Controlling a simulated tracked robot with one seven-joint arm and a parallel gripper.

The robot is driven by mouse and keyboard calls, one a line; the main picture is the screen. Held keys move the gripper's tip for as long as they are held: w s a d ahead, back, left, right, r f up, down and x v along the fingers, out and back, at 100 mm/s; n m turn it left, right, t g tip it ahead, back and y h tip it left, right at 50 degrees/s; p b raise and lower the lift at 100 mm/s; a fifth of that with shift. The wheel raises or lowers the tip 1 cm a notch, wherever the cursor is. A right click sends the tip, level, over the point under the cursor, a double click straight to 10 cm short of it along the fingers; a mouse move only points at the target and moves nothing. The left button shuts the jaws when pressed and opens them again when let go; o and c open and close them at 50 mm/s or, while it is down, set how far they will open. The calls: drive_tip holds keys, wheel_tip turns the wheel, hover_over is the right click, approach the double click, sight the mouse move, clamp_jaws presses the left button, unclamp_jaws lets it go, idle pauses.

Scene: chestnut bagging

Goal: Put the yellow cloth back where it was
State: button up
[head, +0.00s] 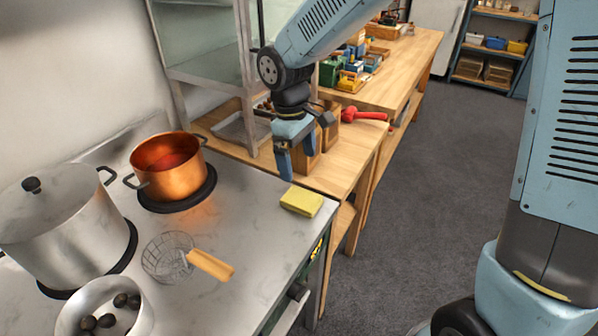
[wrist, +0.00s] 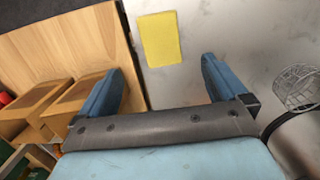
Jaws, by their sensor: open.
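The yellow cloth (head: 301,200) lies folded flat on the grey metal counter near its right edge. It also shows in the wrist view (wrist: 159,39), beyond and between my fingers. My gripper (head: 299,165) is above the boundary of the counter and the wooden bench, behind the cloth in the head view. Its two blue fingers are wide apart in the wrist view (wrist: 162,80), with nothing between them, and it is apart from the cloth.
A wire skimmer (head: 168,258) with a wooden handle, a large lidded pot (head: 62,235) and a white pan (head: 80,318) holding chestnuts share the counter (head: 235,205). Wooden boxes (wrist: 88,92) stand on the wooden bench (head: 345,165).

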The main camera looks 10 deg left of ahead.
drive_tip(key=d+r+m+t, duration=0.1)
drive_tip(key=d+r+m, duration=0.2)
drive_tip(key=d+r, duration=0.4)
drive_tip(key=d+r+m+t, duration=0.2)
drive_tip(key=d+r+m, duration=0.15)
drive_tip(key=d, duration=0.55)
drive_tip(key=s+d+r+m+t, duration=0.1)
drive_tip(key=s+d+r+m, duration=0.2)
drive_tip(key=s+d, duration=0.2)
drive_tip(key=s+d+r+m+t+y, duration=0.1)
drive_tip(key=s+d+r+m+t, duration=0.1)
drive_tip(key=s+d, duration=0.4)
drive_tip(key=shift+s+d+r+m, duration=0.2)
drive_tip(key=shift+d+r+m, duration=0.65)
drive_tip(key=shift+d, duration=1.55)
drive_tip(key=shift+f, duration=0.2)
